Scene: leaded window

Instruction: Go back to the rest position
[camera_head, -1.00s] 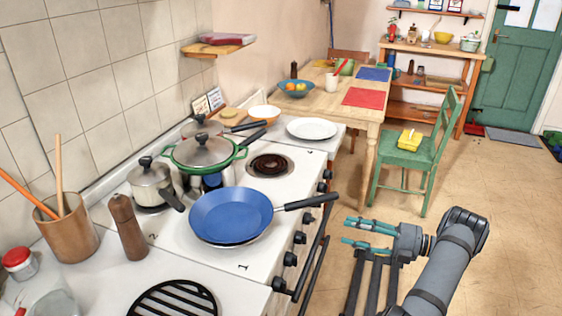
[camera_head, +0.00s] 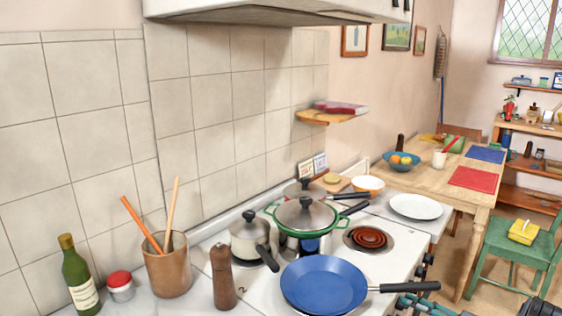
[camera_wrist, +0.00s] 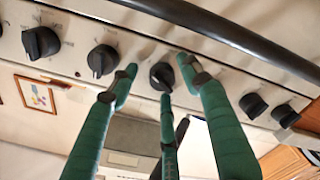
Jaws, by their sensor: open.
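My gripper (camera_head: 425,304) shows only in part at the bottom right edge of the head view, by the front of the stove and just below the handle end of the blue frying pan (camera_head: 323,284). Whether a fingertip touches a knob I cannot tell. Most of my arm is outside the head view.
A dark oven rail (camera_wrist: 230,30) crosses the wrist view. On the stove (camera_head: 265,292) are a green-rimmed pot (camera_head: 305,215), a steel pot (camera_head: 250,238) and a reddish coil burner (camera_head: 369,239). A green chair (camera_head: 515,255) stands by the wooden table (camera_head: 430,180).

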